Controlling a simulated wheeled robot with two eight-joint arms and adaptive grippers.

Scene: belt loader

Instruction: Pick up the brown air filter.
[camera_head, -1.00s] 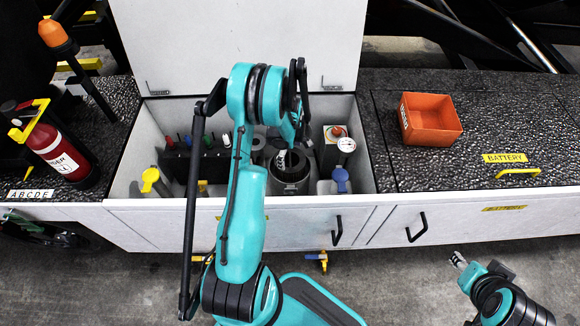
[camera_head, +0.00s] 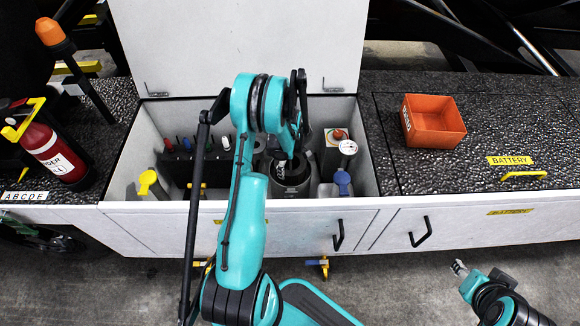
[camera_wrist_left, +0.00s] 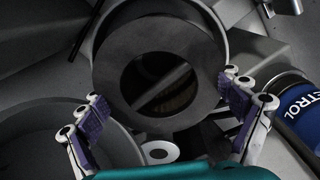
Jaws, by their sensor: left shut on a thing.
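The air filter (camera_wrist_left: 160,36) shows in the left wrist view as a thick dark grey ring with a round hole and a faint brownish inside.
The bin (camera_head: 133,165) has a raised white lid (camera_head: 230,45). Inside are a yellow-topped container (camera_head: 148,181), a blue-topped one (camera_head: 342,180) and a gauge (camera_head: 348,147). A can (camera_wrist_left: 303,103) lies close in the wrist view. An orange box (camera_head: 432,121) and fire extinguisher (camera_head: 52,152) stand outside.

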